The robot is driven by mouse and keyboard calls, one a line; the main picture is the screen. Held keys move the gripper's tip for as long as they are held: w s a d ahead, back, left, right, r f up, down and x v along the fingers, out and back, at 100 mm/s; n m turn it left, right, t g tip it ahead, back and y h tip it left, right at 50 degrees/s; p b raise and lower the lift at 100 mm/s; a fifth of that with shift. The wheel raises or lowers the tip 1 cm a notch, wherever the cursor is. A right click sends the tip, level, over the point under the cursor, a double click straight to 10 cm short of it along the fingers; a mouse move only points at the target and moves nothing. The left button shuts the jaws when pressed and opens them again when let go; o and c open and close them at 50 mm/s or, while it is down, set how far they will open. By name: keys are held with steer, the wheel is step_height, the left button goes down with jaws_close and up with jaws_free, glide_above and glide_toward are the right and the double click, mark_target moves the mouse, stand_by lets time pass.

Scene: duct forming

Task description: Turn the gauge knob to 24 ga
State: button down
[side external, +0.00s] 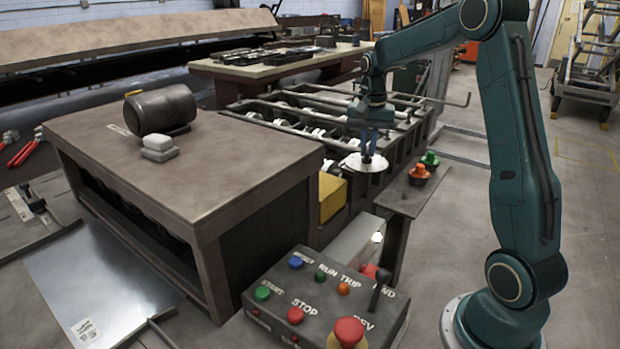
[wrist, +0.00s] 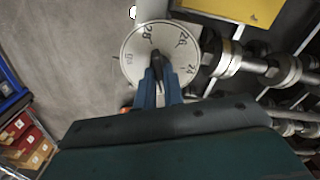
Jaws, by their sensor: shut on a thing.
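The gauge dial (wrist: 133,71) is a round white plate with black numbers around its rim. In the wrist view I read 28 near the top, 26 at the upper right and what looks like 24 at the right. The dark knob (wrist: 156,58) sits at the dial's middle, its upper end pointing up, roughly toward the 28. My gripper (wrist: 159,80) is shut on the knob, with blue fingers on both sides that hide part of it and the lower dial. In the side view my gripper (side external: 367,150) points down at the dial (side external: 352,162).
A yellow block (side external: 331,197) stands beside the dial. Green and orange buttons (side external: 420,172) are just to its right. The roller bed (side external: 330,112) lies behind. A control box (side external: 325,300) with several buttons and a lever is in front.

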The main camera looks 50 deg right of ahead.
mark_target(368, 150)
steer(key=n, duration=0.6)
steer(key=shift+n, duration=0.3)
steer(key=n, duration=0.6)
steer(key=shift+n, duration=0.3)
steer(key=c, duration=1.5)
jaws_free()
steer(key=shift+r, duration=0.15)
step_height(368, 150, up, 14)
steer(key=shift+f, duration=0.2)
